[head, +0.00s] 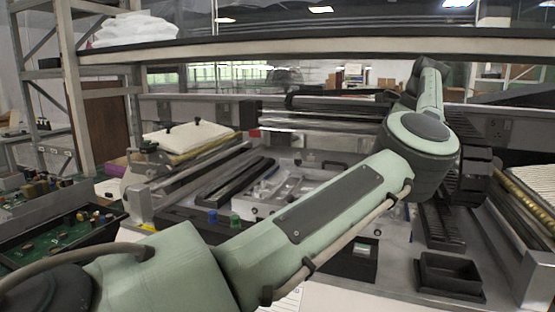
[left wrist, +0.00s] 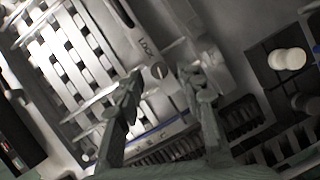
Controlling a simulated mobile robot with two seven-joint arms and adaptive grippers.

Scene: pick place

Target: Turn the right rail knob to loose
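A small round knob (left wrist: 158,71) with a line across its face shows in the left wrist view, on a grey metal rail part with partly readable lettering beside it. The fingertips of my left gripper (left wrist: 163,80) are apart, one on each side of the knob in the picture. I cannot tell whether they touch it. In the head view my left arm reaches across to the right, and its gripper and the knob cannot be made out there. My right gripper is in neither view.
A long shelf edge (head: 300,48) runs across the top of the head view. A black open tray (head: 449,275) sits at the lower right. A green circuit board (head: 75,235) lies at the left. White round pieces (left wrist: 287,59) stand right of the gripper in the wrist view.

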